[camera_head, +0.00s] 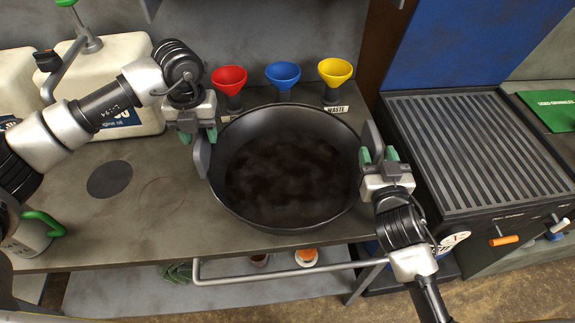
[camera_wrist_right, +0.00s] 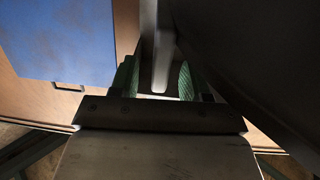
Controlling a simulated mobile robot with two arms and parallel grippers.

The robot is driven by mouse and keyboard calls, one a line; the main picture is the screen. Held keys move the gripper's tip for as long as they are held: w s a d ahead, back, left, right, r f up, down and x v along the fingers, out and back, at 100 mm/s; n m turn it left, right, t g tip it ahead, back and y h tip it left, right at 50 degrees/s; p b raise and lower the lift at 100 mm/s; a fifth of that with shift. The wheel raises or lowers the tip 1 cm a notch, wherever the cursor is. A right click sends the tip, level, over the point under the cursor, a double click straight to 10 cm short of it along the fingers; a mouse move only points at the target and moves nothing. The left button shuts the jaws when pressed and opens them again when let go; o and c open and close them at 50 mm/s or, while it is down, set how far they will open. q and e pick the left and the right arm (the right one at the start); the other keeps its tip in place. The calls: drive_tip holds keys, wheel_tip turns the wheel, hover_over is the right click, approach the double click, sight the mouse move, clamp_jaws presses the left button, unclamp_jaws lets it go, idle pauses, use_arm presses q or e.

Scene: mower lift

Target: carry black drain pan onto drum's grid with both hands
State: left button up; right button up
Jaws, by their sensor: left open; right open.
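The black drain pan (camera_head: 290,215) rests on the grey bench (camera_head: 150,220) in the middle of the head view, with dark liquid-like content inside. Grey side handles stick up at its left (camera_head: 202,154) and right (camera_head: 373,141). My left gripper (camera_head: 197,137) is at the left handle, and my right gripper (camera_head: 377,165) is at the right handle. Both are open. In the right wrist view the handle stands between the green-padded fingers (camera_wrist_right: 158,80), and the dark pan side fills the right. The drum's grid (camera_head: 470,145) is a slatted dark top to the right of the bench.
Red (camera_head: 229,78), blue (camera_head: 283,75) and yellow (camera_head: 335,72) funnels stand behind the pan. White jugs (camera_head: 115,85) stand at the back left. A green sheet (camera_head: 552,108) lies right of the grid. A metal rail (camera_head: 290,274) runs along the bench front. The grid's top looks clear.

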sight(373, 144)
use_arm(q)
drive_tip(key=shift+f, duration=1.85)
use_arm(e)
drive_tip(key=shift+w+a, duration=0.15)
drive_tip(key=shift+w, duration=1.75)
use_arm(q)
drive_tip(key=shift+c, duration=0.3)
use_arm(e)
drive_tip(key=shift+c, duration=0.3)
use_arm(q)
clamp_jaws()
use_arm(e)
clamp_jaws()
use_arm(q)
drive_tip(key=shift+r, duration=0.15)
use_arm(e)
drive_tip(key=shift+r, duration=0.1)
